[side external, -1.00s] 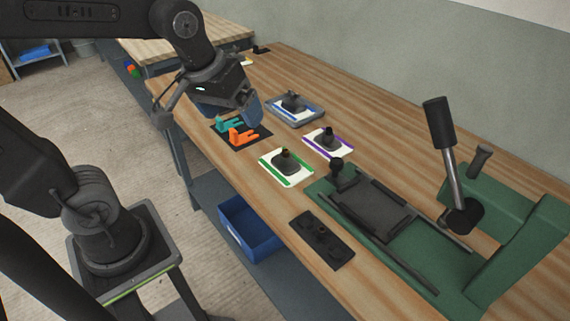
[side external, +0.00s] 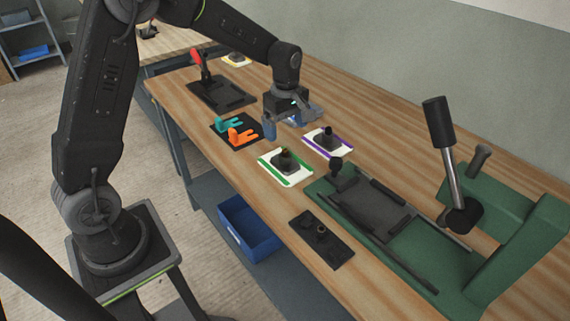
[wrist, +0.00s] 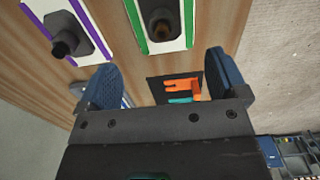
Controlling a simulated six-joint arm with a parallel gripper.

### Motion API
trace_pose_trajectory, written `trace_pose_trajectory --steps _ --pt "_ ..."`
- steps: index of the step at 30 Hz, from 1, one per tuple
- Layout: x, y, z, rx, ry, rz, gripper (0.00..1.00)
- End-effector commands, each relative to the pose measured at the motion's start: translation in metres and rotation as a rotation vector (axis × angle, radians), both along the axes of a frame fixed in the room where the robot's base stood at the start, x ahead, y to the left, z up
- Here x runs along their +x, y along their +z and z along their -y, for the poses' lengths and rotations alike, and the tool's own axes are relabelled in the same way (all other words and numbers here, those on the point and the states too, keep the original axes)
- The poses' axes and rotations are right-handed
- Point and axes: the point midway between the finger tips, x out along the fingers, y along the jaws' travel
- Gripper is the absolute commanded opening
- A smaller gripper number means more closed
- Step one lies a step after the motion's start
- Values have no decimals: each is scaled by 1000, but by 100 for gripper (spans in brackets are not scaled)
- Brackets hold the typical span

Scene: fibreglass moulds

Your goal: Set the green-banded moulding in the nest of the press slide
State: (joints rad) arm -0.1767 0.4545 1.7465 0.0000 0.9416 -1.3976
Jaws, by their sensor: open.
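The green-banded moulding (side external: 298,172) is a white plate with green edge bands and a dark knobbed block on top. It lies flat on the bench, left of the press. It also shows at the top of the wrist view (wrist: 143,40). The press slide (side external: 372,207) is a dark grey plate with raised rails on the green press base; its nest looks empty. My gripper (side external: 294,127) is open and empty, pointing down above the bench, behind the green-banded moulding. In the wrist view its blue fingers (wrist: 162,85) stand wide apart.
A purple-banded moulding (side external: 321,144) lies just beyond the green one. An orange and teal piece set (side external: 238,132) sits on a black mat to the left. A dark plate (side external: 320,239) lies in front of the slide. The press lever (side external: 443,130) stands tall at right.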

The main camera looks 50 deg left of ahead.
Motion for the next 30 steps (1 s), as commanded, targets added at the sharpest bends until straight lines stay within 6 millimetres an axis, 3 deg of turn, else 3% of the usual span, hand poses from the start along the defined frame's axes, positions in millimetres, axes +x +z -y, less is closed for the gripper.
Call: trace_pose_trajectory --steps 6,14,21,30 --pt "-1 -40 0 0 -2 -3 91" --pt "-1 -58 0 0 -3 -1 91" --pt "-3 -93 0 -1 -3 -3 91" --pt "-3 -104 0 0 -3 1 91"
